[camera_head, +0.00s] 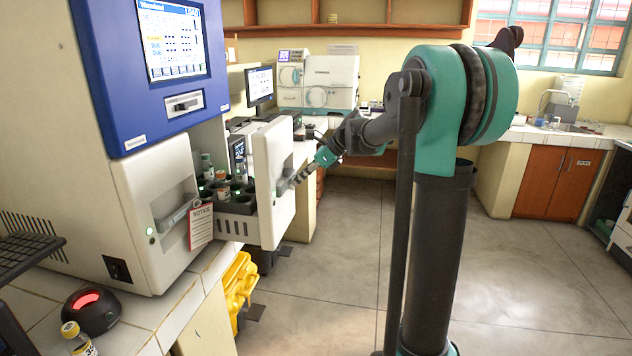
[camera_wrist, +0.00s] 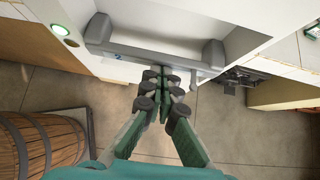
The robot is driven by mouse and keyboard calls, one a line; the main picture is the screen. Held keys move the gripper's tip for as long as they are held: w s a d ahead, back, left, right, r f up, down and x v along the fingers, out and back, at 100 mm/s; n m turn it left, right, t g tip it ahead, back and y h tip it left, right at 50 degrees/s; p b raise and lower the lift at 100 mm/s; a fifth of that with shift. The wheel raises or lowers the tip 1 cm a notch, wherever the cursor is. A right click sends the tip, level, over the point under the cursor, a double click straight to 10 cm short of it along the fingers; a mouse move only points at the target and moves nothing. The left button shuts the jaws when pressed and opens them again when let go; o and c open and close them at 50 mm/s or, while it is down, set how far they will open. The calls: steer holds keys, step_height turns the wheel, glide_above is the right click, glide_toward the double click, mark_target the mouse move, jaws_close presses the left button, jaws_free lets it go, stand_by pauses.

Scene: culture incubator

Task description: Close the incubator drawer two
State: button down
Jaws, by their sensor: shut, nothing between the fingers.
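The incubator (camera_head: 68,130) is a large white and blue machine at the left of the head view. Its drawer two (camera_head: 268,185) stands pulled out, with a white front panel and a rack of dark round holders (camera_head: 236,203) holding some small bottles. In the wrist view the drawer front carries a grey bar handle (camera_wrist: 150,55) marked "2", with a lit green button beside it. My gripper (camera_wrist: 165,75) is shut and empty, its fingertips at the middle of the handle's lower edge. I cannot tell whether they touch it. The head view shows my gripper (camera_head: 297,180) at the outer face of the drawer.
Another drawer front with a handle (camera_head: 178,216) and a notice (camera_head: 200,227) is closed nearer the camera. A scanner (camera_head: 91,310) and a bottle (camera_head: 77,340) stand on the near counter. A barrel (camera_wrist: 40,145) is below left in the wrist view. The floor right of the drawer is clear.

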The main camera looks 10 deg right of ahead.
steer(key=w+a, duration=0.2)
steer(key=a, duration=0.5)
steer(key=w+a, duration=0.2)
steer(key=a, duration=0.4)
steer(key=w+a, duration=0.2)
steer(key=a, duration=0.5)
steer(key=shift+w+a, duration=0.35)
steer(key=shift+a, duration=0.25)
steer(key=shift+w+r, duration=0.1)
steer(key=d, duration=0.1)
steer(key=s+d, duration=0.1)
steer(key=d, duration=0.2)
steer(key=shift+s+d+r, duration=0.15)
steer(key=shift+s+d, duration=0.1)
steer(key=shift+d, duration=0.1)
steer(key=v, duration=0.8)
steer(key=s+d+f+n+h, duration=0.3)
steer(key=s+d+f+n, duration=0.4)
steer(key=s, duration=0.5)
steer(key=s+d+f+n+t+h, duration=0.1)
steer(key=s+d+f+n+h, duration=0.1)
steer(key=s+d+f+n, duration=0.5)
steer(key=s+d+f+n+h, duration=0.3)
steer(key=s+d+f+n, duration=0.4)
steer(key=s+d+f, duration=0.6)
steer(key=s+f, duration=0.1)
steer(key=s, duration=0.3)
steer(key=shift+d+f+n+h, duration=0.15)
steer(key=shift+f+n+h, duration=0.1)
steer(key=shift+n+h, duration=0.05)
